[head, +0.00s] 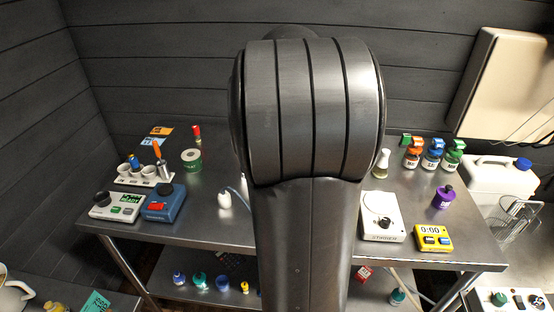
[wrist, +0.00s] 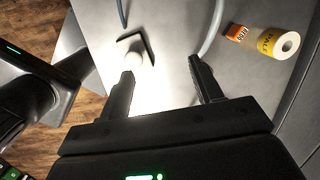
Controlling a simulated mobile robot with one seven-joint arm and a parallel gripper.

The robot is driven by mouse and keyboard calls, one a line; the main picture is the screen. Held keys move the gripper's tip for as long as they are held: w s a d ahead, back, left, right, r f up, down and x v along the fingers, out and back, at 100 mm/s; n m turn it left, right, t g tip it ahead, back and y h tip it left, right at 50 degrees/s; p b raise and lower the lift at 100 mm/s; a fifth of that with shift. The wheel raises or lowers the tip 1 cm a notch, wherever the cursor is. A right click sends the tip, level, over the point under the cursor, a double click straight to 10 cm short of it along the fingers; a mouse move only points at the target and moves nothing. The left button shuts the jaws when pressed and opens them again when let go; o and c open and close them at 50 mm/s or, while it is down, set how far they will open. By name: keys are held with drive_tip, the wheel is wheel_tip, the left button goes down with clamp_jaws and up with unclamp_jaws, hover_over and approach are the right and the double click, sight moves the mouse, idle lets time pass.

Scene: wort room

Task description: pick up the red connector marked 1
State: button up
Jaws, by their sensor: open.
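No red connector with a readable 1 shows in either view. In the head view a small red-topped piece (head: 197,131) stands at the back left of the steel table, too small to identify. A red part (head: 156,206) sits on the front of a blue box (head: 165,203). In the wrist view my gripper (wrist: 161,68) is open and empty over bare steel, its fingers apart. My arm hides the middle of the table in the head view.
A display box (head: 117,206) and white cup rack (head: 145,174) stand at the left.

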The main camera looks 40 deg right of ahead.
drive_tip(key=d+f+m, duration=0.2)
drive_tip(key=d+m, duration=0.1)
drive_tip(key=d, duration=0.1)
drive_tip(key=w+d+f+m+g, duration=0.1)
drive_tip(key=d+m, duration=0.3)
drive_tip(key=d, duration=0.1)
drive_tip(key=d+f+m, duration=0.2)
drive_tip(key=d+m, duration=0.1)
drive_tip(key=d, duration=0.1)
drive_tip(key=shift+w+d+f+g+h, duration=0.25)
drive_tip(key=shift+d+f+g+h, duration=0.05)
drive_tip(key=shift+d+g, duration=0.1)
drive_tip(key=shift+d+f+m, duration=0.1)
drive_tip(key=shift+f+m, duration=0.1)
drive_tip(key=shift+m, duration=0.2)
wheel_tip(320, 180, down, 5)
drive_tip(key=shift+f, duration=0.15)
drive_tip(key=shift+w+a+f, duration=0.1)
drive_tip(key=shift+a+f, duration=0.1)
drive_tip(key=shift+f, duration=1.15)
drive_tip(key=shift+w+a+f, duration=0.1)
drive_tip(key=shift+a+f, duration=0.1)
drive_tip(key=shift+f, duration=1.1)
drive_tip(key=shift+c, duration=0.5)
drive_tip(key=c, duration=1)
